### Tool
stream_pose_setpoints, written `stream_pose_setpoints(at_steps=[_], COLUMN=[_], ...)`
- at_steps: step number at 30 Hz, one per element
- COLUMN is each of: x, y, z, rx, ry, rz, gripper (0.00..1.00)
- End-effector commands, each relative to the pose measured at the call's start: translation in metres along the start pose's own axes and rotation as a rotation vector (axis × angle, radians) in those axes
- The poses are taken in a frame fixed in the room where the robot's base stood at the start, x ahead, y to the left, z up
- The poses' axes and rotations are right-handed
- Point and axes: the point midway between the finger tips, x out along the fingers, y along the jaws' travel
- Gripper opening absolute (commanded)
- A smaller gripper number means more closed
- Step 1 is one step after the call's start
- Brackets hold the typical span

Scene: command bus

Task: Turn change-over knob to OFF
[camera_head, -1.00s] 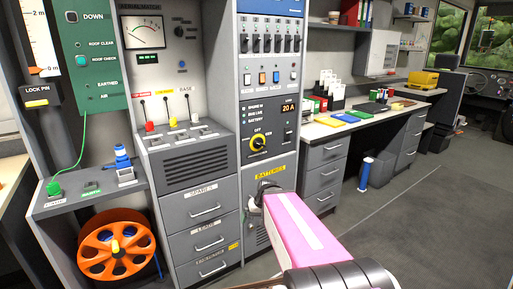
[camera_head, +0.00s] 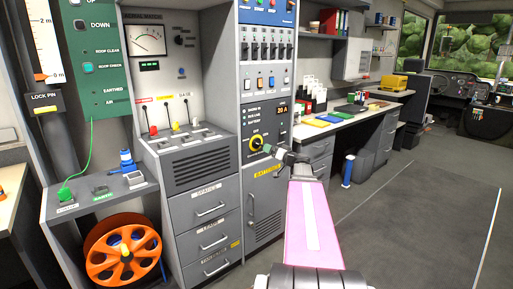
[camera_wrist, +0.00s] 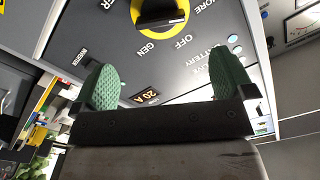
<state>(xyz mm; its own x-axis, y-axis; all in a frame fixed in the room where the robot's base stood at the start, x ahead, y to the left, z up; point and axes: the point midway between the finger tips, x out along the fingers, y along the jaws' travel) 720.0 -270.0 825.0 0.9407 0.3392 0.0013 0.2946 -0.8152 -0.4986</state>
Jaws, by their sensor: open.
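The change-over knob (camera_head: 255,144) is a yellow disc with a black handle, on the grey panel below the 20 A display. In the wrist view the knob (camera_wrist: 160,14) is at the top edge and partly cut off, beside the labels GEN, OFF and SHORE. I cannot tell for sure which label its handle points to. My gripper (camera_head: 271,149) is close to the knob, just right of it in the head view. In the wrist view my gripper (camera_wrist: 167,78) has its two green pads wide apart with nothing between them, and the knob lies beyond them.
A row of breaker switches (camera_head: 266,48) and coloured rocker switches (camera_head: 259,83) are above the knob. The grey BATTERIES door (camera_head: 265,208) is below it. A shelf with levers (camera_head: 185,138) stands at left. The desk (camera_head: 335,125) is at right, with open floor in front.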

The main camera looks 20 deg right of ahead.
Motion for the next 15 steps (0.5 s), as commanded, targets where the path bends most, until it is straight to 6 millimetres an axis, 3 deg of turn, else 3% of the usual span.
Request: stream_pose_setpoints(at_steps=[15], x=[0.081], y=[0.001], z=[0.000], rx=[0.001], ry=[-0.002], rz=[-0.002], gripper=[1.00])
